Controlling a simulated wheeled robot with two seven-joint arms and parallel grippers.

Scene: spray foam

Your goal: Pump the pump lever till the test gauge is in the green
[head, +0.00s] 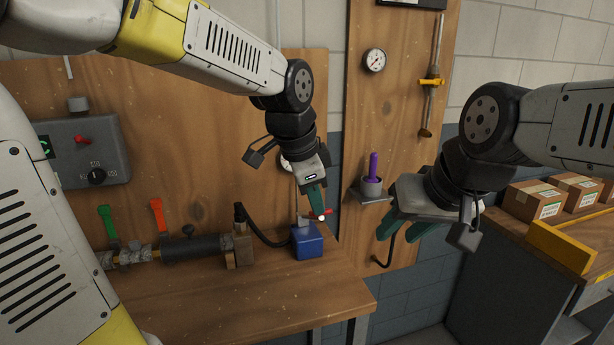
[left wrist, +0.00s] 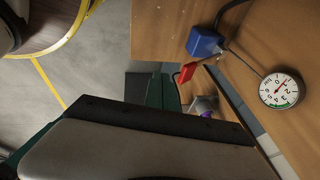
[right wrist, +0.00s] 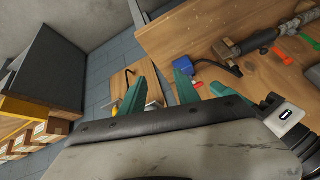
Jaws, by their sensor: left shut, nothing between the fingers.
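The blue pump box (head: 307,243) sits at the right end of the wooden bench; it also shows in the left wrist view (left wrist: 205,42) and right wrist view (right wrist: 182,64). Its red lever (left wrist: 186,73) sticks out from it. The white round test gauge (left wrist: 281,90) has a green band along its lower edge; its needle is too small to read surely. In the head view my left gripper mostly hides the gauge. My left gripper (head: 316,205) is shut and empty, its fingertips close by the lever; contact is unclear. My right gripper (head: 408,232) is open and empty, right of the bench.
A purple-handled tool (head: 373,168) stands in a holder on the right board, below another gauge (head: 375,60). Pipework with green and orange valve handles (head: 157,214) lies left of the pump. Cardboard boxes (head: 535,200) stand at right. The bench front is clear.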

